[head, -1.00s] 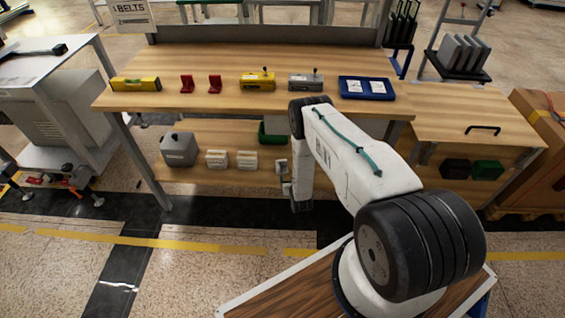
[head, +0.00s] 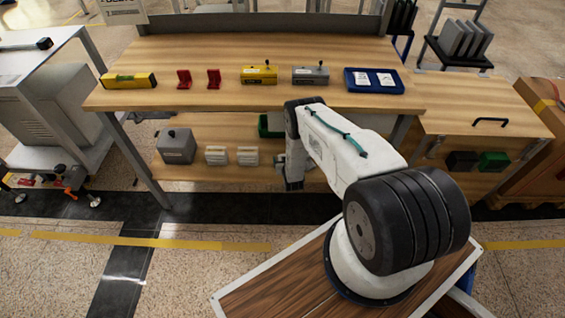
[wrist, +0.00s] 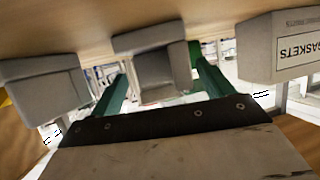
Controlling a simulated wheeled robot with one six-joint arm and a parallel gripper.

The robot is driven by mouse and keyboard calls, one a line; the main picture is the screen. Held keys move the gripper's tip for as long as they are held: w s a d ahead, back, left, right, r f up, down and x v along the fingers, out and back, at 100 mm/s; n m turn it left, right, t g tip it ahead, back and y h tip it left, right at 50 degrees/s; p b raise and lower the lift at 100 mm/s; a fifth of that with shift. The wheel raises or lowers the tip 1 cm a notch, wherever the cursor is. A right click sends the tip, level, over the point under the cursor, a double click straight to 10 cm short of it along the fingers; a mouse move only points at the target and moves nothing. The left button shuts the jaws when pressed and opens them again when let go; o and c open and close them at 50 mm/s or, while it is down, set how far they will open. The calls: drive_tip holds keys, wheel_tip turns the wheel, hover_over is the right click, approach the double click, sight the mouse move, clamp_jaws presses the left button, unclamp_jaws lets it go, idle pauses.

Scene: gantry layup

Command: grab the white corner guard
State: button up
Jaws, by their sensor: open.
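Two small white pieces with a ledge, seemingly corner guards, sit side by side on the bench's lower shelf in the head view: the left one (head: 217,155) and the right one (head: 248,156). In the wrist view, two shaded stepped pieces, a middle one (wrist: 160,72) and a left one (wrist: 42,88), lie against a wooden surface; I cannot tell for sure that they are the same. My gripper (wrist: 160,84) has its green fingers apart, with the middle piece seen between them and nothing held.
A grey box (head: 176,146) stands left of the white pieces; a box labelled GASKETS (wrist: 283,50) is at right in the wrist view. A green bin (head: 266,126) is behind my arm. The benchtop (head: 230,102) above carries red brackets, cases and a blue tray (head: 374,81).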

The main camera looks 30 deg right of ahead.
drive_tip(key=shift+w+d+f, duration=0.15)
drive_tip(key=shift+w, duration=0.25)
drive_tip(key=c, duration=1.1)
drive_tip(key=shift+o, duration=0.2)
